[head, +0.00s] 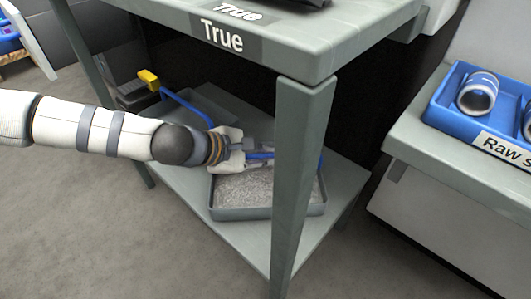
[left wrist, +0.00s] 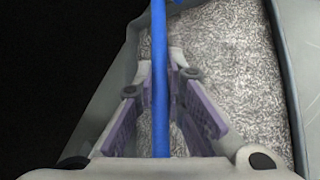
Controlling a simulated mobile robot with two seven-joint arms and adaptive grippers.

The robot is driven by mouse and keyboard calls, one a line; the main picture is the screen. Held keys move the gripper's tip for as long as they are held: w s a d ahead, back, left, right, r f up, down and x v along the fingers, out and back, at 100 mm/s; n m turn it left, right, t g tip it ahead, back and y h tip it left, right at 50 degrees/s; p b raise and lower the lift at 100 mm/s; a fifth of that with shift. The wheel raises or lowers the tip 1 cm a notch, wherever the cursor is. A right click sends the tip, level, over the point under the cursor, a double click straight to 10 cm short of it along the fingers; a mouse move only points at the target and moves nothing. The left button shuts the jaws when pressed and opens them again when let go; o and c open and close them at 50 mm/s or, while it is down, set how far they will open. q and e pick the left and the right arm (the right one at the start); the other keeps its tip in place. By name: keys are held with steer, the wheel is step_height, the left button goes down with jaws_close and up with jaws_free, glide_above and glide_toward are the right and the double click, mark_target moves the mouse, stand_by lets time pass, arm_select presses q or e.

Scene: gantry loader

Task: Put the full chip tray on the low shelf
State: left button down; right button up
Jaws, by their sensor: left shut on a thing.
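The full chip tray (head: 267,212) is a grey tray heaped with silvery metal chips, with a blue bar handle. It is at the low shelf (head: 245,240) under the table, near its front edge, and looks level; I cannot tell whether its whole base touches the shelf. My left gripper (head: 250,152) is shut on the blue handle above the chips. In the left wrist view the handle (left wrist: 160,85) runs between the purple-padded fingers, with chips (left wrist: 225,60) below. A table leg hides part of the tray. My right gripper is out of view.
The table leg (head: 302,185) stands close in front of the tray. The tabletop (head: 285,50) is overhead. A blue bin (head: 450,100) of metal cylinders sits at right.

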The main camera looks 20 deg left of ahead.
arm_select(q)
steer(key=c, duration=2)
jaws_free()
steer(key=o, duration=0.3)
steer(key=shift+o, duration=0.2)
steer(key=shift+s+a+r, duration=0.1)
steer(key=shift+s+r, duration=0.05)
steer(key=shift+r, duration=0.15)
steer(key=p+v, duration=0.5)
steer(key=v, duration=0.6)
steer(key=shift+p, duration=0.35)
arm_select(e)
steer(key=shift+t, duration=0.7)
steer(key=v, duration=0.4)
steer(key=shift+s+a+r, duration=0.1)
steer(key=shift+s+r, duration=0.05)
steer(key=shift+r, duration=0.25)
arm_select(q)
steer(key=shift+s+a+r, duration=0.1)
steer(key=shift+s, duration=0.05)
